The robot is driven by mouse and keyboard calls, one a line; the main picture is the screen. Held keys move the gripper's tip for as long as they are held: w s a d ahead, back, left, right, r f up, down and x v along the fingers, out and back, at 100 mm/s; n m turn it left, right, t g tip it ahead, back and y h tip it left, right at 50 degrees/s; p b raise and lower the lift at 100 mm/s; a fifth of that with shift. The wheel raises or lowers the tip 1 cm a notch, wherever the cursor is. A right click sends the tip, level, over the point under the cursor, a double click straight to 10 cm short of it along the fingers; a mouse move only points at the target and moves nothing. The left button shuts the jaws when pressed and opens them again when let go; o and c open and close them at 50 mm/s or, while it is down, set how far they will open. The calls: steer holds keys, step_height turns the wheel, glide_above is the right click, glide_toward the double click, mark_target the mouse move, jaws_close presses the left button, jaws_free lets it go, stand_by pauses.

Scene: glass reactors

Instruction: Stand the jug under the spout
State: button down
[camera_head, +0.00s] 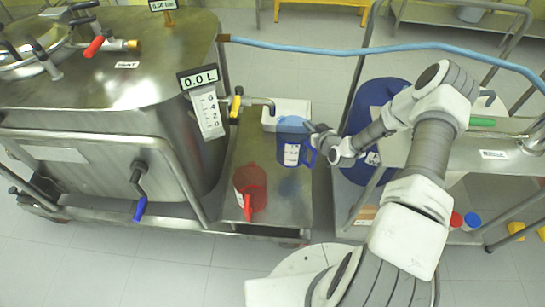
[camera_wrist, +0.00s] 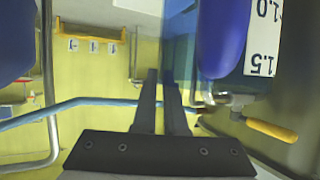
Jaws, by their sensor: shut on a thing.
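The blue see-through jug (camera_head: 291,128) has a white scale label and a handle on its right side. My gripper (camera_head: 312,140) is shut on that handle. The jug looks upright above the steel shelf, with a bluish patch on the metal below it. The steel spout (camera_head: 262,102), with a yellow-handled valve (camera_head: 236,103), comes out of the tank just left of and behind the jug. The jug is not clearly under its tip. In the wrist view my fingers (camera_wrist: 165,85) reach up to the blue handle (camera_wrist: 222,35); the yellow valve handle (camera_wrist: 270,130) is at right.
A red jug (camera_head: 250,190) stands on the steel shelf (camera_head: 285,215) in front. A white box (camera_head: 287,110) is behind the blue jug. The tank's display (camera_head: 198,78) reads 0.0 L. A blue drum (camera_head: 375,105) and posts stand close to my arm at right.

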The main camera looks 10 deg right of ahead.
steer(key=w+a+f+b, duration=0.1)
steer(key=w+a+f, duration=0.1)
steer(key=w+f, duration=0.1)
steer(key=w+a+f+b, duration=0.2)
steer(key=w+f, duration=0.1)
steer(key=f, duration=0.2)
steer(key=w+a+f+b, duration=0.2)
steer(key=w+f, duration=0.1)
steer(key=f, duration=0.1)
steer(key=shift+w+a+f, duration=0.15)
steer(key=shift+f, duration=0.1)
steer(key=c, duration=1)
jaws_free()
